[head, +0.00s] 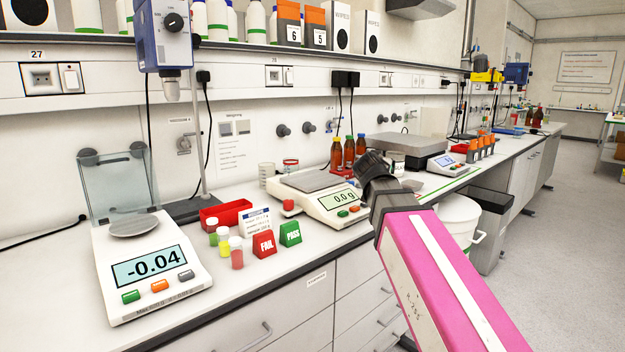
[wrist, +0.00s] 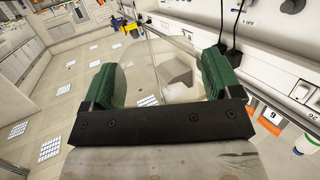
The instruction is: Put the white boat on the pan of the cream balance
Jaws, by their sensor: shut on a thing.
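The cream balance (head: 335,208) stands in the middle of the bench, reading 0.0 g. Its flat grey pan (head: 312,181) looks bare. My gripper (head: 372,170) is in front of the right part of this balance in the head view, on my pink arm. In the wrist view my gripper (wrist: 160,78) has its green fingers on either side of a pale, partly see-through thing, which I take to be the white boat (wrist: 142,72). It is held between the fingers, clear of the bench. In the head view I cannot make out the boat.
A white balance (head: 150,268) with a round pan and a raised clear shield reads -0.04 at the left. Small capped vials (head: 236,252), FAIL and PASS blocks (head: 290,234) and a red tray (head: 226,213) stand between the balances. Brown bottles (head: 348,153) stand behind the cream balance.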

